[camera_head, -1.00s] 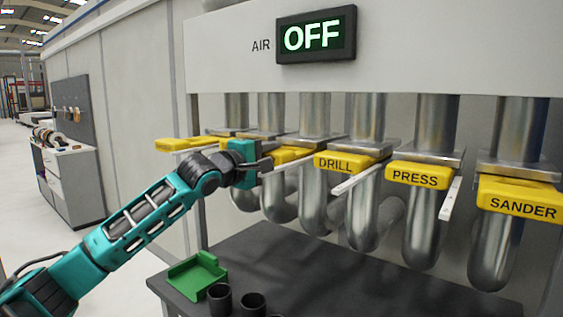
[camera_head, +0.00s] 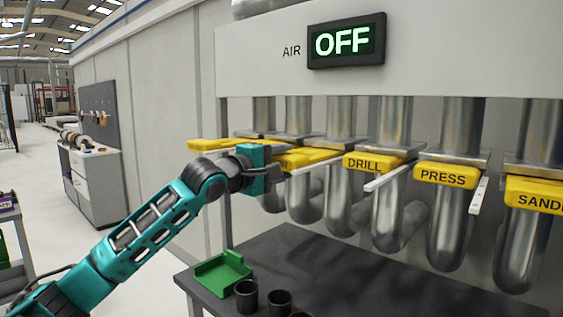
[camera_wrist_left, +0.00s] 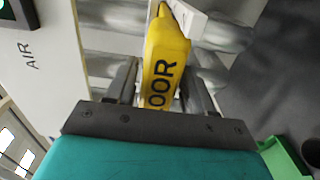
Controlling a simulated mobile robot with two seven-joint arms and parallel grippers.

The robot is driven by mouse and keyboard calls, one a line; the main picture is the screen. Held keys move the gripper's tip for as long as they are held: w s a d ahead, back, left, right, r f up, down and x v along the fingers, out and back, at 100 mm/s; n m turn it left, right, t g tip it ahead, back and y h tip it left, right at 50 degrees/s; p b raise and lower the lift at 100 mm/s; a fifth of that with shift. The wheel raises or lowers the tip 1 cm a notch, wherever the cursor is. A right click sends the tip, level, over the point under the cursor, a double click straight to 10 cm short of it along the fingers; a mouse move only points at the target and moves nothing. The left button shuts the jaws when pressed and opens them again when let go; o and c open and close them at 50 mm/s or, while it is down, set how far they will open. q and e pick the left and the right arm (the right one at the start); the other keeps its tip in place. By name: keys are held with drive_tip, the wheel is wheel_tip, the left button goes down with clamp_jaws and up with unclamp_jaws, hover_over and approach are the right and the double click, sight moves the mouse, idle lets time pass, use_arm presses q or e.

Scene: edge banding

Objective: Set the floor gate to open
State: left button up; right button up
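The floor gate is a yellow labelled block (camera_head: 308,158), partly hidden behind my left gripper (camera_head: 278,176) in the head view. In the left wrist view the yellow floor gate (camera_wrist_left: 163,62) points toward me, with the letters "OOR" visible. My left gripper's two dark fingers (camera_wrist_left: 165,92) are apart, one on each side of the yellow block. A gap shows on the left finger's side; contact on the other side cannot be told. My right gripper is not in view.
Yellow gates labelled DRILL (camera_head: 365,163), PRESS (camera_head: 445,175) and SANDER (camera_head: 535,197) stand to the right on metal pipes. The AIR display (camera_head: 345,41) reads OFF. A dark table (camera_head: 330,280) below holds a green tray (camera_head: 222,272) and black cups (camera_head: 247,296).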

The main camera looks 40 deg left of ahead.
use_arm(q)
drive_tip(key=shift+o, duration=0.4)
drive_tip(key=shift+w, duration=0.1)
drive_tip(key=shift+s, duration=0.3)
drive_tip(key=s+a+b, duration=0.1)
drive_tip(key=s+b, duration=0.3)
drive_tip(key=s, duration=0.8)
drive_tip(key=shift+s, duration=0.15)
